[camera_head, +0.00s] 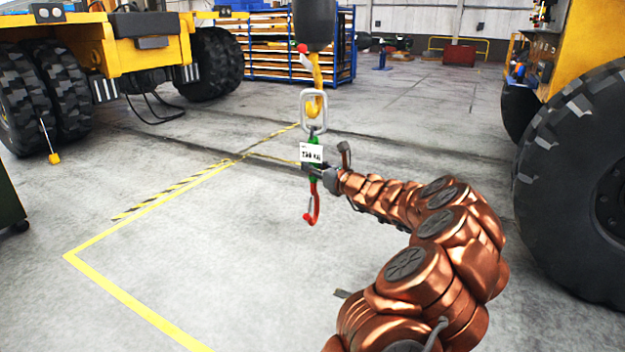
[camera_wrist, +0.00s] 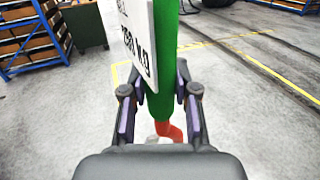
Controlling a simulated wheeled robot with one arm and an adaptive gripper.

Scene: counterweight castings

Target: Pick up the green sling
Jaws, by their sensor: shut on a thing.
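The green sling (camera_head: 314,143) hangs upright below a metal ring (camera_head: 314,110), which hangs from a yellow crane hook (camera_head: 317,82). A white tag (camera_head: 311,154) with black writing covers part of the sling. A red hook (camera_head: 314,206) hangs at its lower end. My gripper (camera_head: 315,169) reaches in from the right and is shut on the sling just below the tag. In the wrist view the green sling (camera_wrist: 164,68) stands between the two fingers, and the tag (camera_wrist: 132,40) hides part of its left side. The red part (camera_wrist: 170,131) shows below.
A yellow vehicle (camera_head: 140,50) with large tyres stands at the left, and another large tyre (camera_head: 580,185) at the right. A blue rack (camera_head: 290,45) stands behind the hook. Yellow lines (camera_head: 120,293) mark clear floor below the sling.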

